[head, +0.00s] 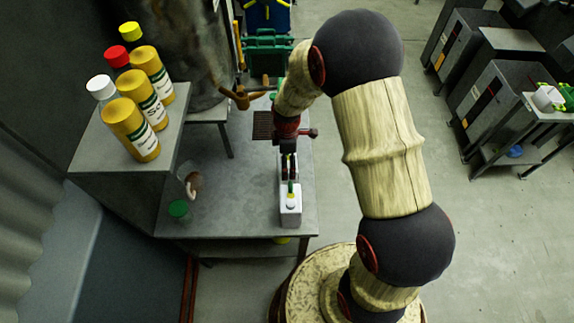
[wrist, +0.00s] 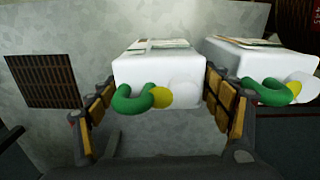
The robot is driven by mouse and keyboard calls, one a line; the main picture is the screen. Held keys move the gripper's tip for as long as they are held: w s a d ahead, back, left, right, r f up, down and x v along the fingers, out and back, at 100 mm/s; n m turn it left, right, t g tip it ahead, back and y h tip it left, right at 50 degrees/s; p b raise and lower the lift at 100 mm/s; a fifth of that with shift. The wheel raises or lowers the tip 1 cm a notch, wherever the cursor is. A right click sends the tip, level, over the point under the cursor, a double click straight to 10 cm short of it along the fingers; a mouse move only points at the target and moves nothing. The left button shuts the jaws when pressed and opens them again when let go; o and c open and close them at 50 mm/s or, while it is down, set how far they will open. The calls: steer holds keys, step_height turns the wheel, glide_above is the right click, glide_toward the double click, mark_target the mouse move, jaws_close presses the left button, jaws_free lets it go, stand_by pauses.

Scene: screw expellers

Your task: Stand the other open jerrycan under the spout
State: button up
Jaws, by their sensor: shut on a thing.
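My gripper (wrist: 160,88) has one finger on each side of a white jerrycan (wrist: 158,68) with a green handle and a round yellow patch at its front; I cannot tell whether that is a cap or an opening. In the head view my gripper (head: 289,165) is over the grey table, and its fingers hide most of the held can. A second, similar white jerrycan (wrist: 262,58) stands close beside it on the right; in the head view this can (head: 291,206) is near the table's front edge. I cannot make out the spout clearly.
A dark slatted grate (wrist: 45,80) lies left of the held can; in the head view this grate (head: 264,125) is farther back. A glass vessel (head: 190,180) and a green-topped item (head: 179,209) are at left. Yellow bottles (head: 138,130) stand on a raised shelf (head: 93,148).

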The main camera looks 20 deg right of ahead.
step_height(320, 180, up, 9)
steer(key=shift+f+p, duration=0.2)
steer(key=shift+p, duration=0.65)
steer(key=shift+r, duration=0.35)
steer(key=shift+w+r+b, duration=0.1)
steer(key=shift+r+b, duration=0.1)
steer(key=shift+b, duration=0.55)
steer(key=shift+f+m+b, duration=0.2)
steer(key=shift+m+b, duration=0.1)
steer(key=shift+b, duration=0.25)
step_height(320, 180, down, 9)
steer(key=shift+f+b, duration=0.1)
steer(key=shift+b, duration=0.9)
steer(key=shift+f, duration=0.1)
steer(key=o, duration=2.1)
